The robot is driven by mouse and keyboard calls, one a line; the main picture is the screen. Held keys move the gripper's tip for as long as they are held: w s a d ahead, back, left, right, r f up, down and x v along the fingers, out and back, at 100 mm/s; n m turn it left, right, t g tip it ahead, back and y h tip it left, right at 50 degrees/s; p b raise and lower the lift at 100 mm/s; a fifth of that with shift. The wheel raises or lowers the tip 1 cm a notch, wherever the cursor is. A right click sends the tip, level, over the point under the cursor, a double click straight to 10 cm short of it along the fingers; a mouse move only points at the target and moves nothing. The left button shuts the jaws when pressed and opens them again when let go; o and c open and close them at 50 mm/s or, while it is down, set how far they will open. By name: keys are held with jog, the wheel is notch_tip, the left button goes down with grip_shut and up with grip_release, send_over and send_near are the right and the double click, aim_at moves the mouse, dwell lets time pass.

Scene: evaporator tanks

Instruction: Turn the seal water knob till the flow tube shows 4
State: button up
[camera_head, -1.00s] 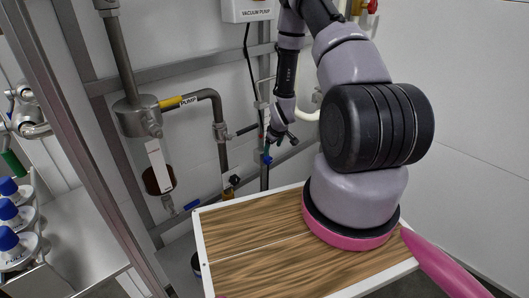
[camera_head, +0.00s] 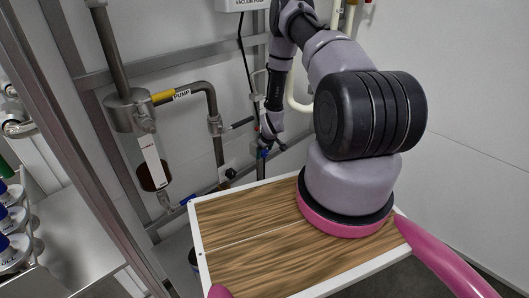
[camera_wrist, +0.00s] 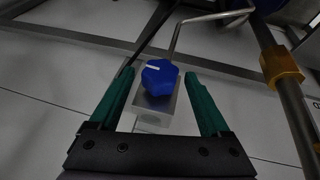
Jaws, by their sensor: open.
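In the wrist view, a blue faceted knob (camera_wrist: 160,78) with a white pointer line sits on a grey metal block (camera_wrist: 156,108). My gripper (camera_wrist: 163,82) has its two green fingers apart, one on each side of the knob, with gaps visible between fingers and knob. In the head view, my gripper (camera_head: 266,147) is small and dark, low by the wall pipes, and mostly covers the knob. I cannot make out the flow tube or any reading on it in either view.
A steel pot (camera_head: 130,110) and PUMP-labelled pipe (camera_head: 182,93) are left of my arm. A metal frame post (camera_head: 85,150) stands further left. In the wrist view, a bent thin pipe (camera_wrist: 205,18) passes above the knob and a brass fitting (camera_wrist: 281,68) is at right.

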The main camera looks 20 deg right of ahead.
grip_shut()
jog(key=shift+d+f+m+g+y, duration=0.15)
jog(key=shift+g+y, duration=0.1)
jog(key=shift+y, duration=0.2)
jog(key=shift+d+r+m+g+y, duration=0.15)
jog(key=shift+g+y, duration=0.1)
jog(key=shift+y, duration=0.2)
jog(key=shift+f+m+g+y, duration=0.1)
jog(key=shift+m+g+y, duration=0.3)
jog(key=shift+y, duration=1.1)
jog(key=shift+w, duration=0.1)
grip_release()
jog(key=shift+d, duration=0.15)
